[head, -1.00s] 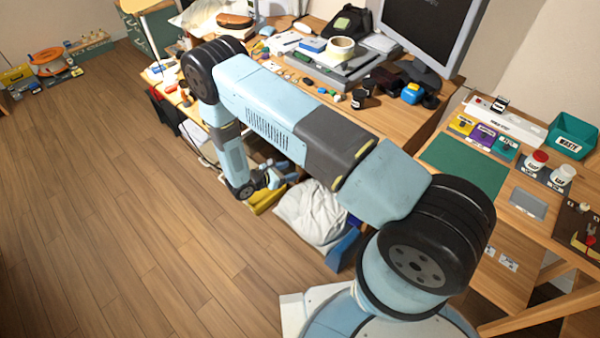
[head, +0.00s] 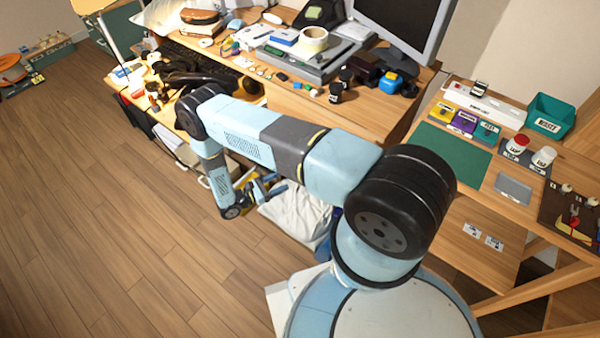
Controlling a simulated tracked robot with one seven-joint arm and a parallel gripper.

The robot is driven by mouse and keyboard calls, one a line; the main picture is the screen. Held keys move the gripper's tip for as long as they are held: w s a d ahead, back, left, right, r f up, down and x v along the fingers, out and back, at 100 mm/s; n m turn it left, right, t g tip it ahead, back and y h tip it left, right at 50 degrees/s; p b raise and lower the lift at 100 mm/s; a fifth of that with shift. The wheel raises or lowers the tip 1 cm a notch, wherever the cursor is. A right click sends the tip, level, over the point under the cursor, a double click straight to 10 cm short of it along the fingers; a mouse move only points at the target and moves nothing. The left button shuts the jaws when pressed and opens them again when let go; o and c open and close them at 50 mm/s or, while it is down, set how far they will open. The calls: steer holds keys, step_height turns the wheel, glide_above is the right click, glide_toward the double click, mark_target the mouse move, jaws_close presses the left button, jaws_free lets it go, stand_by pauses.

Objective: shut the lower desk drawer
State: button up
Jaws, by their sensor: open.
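The wooden desk (head: 375,110) stands at the upper middle of the head view. My arm crosses in front of it and hides much of its front below the top. I cannot make out the lower drawer for certain or tell how far it stands out. My gripper (head: 270,186) is low in front of the desk, close to the floor, beyond my wrist. It is small in the picture, with its blue fingers apart and nothing seen between them. It is just left of a white bag (head: 296,214); I cannot tell whether they touch.
The desktop holds a monitor (head: 405,25), a tape roll (head: 313,40) and many small things. Right of it is a workbench with a green mat (head: 448,152) and a teal waste bin (head: 549,116). Bare wooden floor (head: 110,220) lies open at the left.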

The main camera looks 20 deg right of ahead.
steer(key=w+d, duration=0.1)
steer(key=d, duration=0.8)
steer(key=shift+w, duration=0.4)
steer(key=shift+w, duration=0.1)
jaws_close()
